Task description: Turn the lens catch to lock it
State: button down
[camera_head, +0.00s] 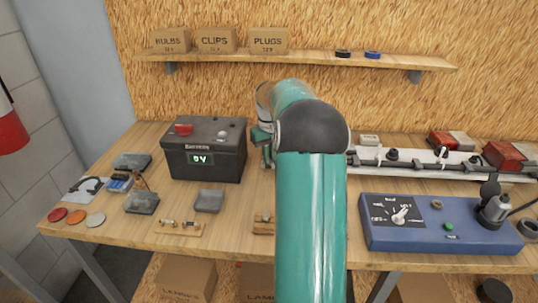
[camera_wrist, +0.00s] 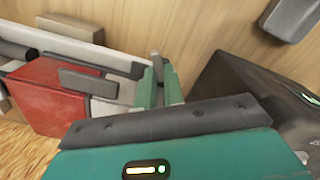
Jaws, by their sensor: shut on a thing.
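In the wrist view, a lamp with a red lens part (camera_wrist: 45,97) and a pale part (camera_wrist: 108,107) lies at the left, against a white board (camera_wrist: 65,47). A grey bar (camera_wrist: 88,82) crosses its top. My gripper (camera_wrist: 158,82) has its teal fingers at the pale end of the lamp. They are shut on a small grey upright piece (camera_wrist: 155,62), which looks like the lens catch. Its exact angle is hard to tell. In the head view, my arm hides this lamp and most of my gripper, beside the battery.
A black battery (camera_head: 205,150) reading 0V stands left of my gripper; its dark side is close in the wrist view (camera_wrist: 245,85). A blue tester (camera_head: 440,225) sits front right. Another red and white lamp (camera_head: 440,140) lies behind it. A shelf (camera_head: 320,60) holds boxes.

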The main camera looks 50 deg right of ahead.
jog(key=n, duration=0.6)
jog(key=shift+d, duration=0.1)
jog(key=n, duration=0.5)
jog(key=shift+w+n, duration=0.1)
jog(key=shift+n, duration=0.2)
dwell(0.3)
jog(key=c, duration=1.5)
grip_release()
jog(key=shift+d, duration=0.1)
